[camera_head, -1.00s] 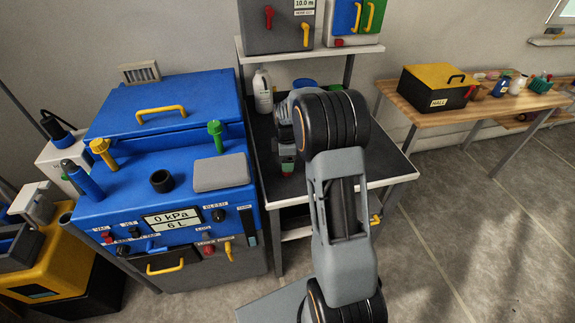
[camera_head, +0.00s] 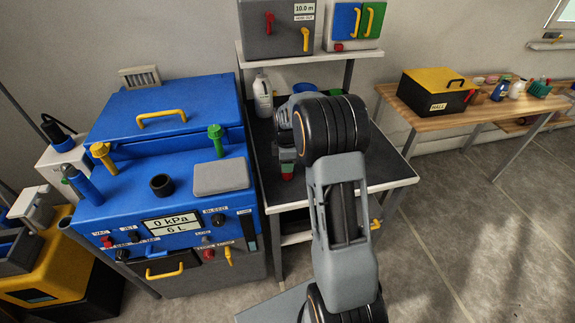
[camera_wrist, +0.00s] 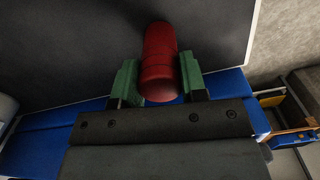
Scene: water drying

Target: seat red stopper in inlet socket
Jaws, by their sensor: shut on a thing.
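The red stopper (camera_wrist: 160,62) is a red cylinder held between the green fingers of my gripper (camera_wrist: 157,80) in the wrist view. In the head view my gripper (camera_head: 287,163) is partly hidden behind my arm, and the red tip of the stopper (camera_head: 287,176) shows just below it, over the dark bench top. A black round collar (camera_head: 161,184) stands open on top of the blue machine (camera_head: 120,206), to the left of my gripper. I cannot tell whether it is the inlet socket. The stopper is apart from it.
Green (camera_head: 216,141) and yellow (camera_head: 103,155) upright fittings, a blue one (camera_head: 82,184) and a grey pad (camera_head: 220,177) stand around the collar. A white jug (camera_head: 263,95) stands at the back of the dark bench (camera_head: 375,170). A shelf (camera_head: 310,50) overhangs the back.

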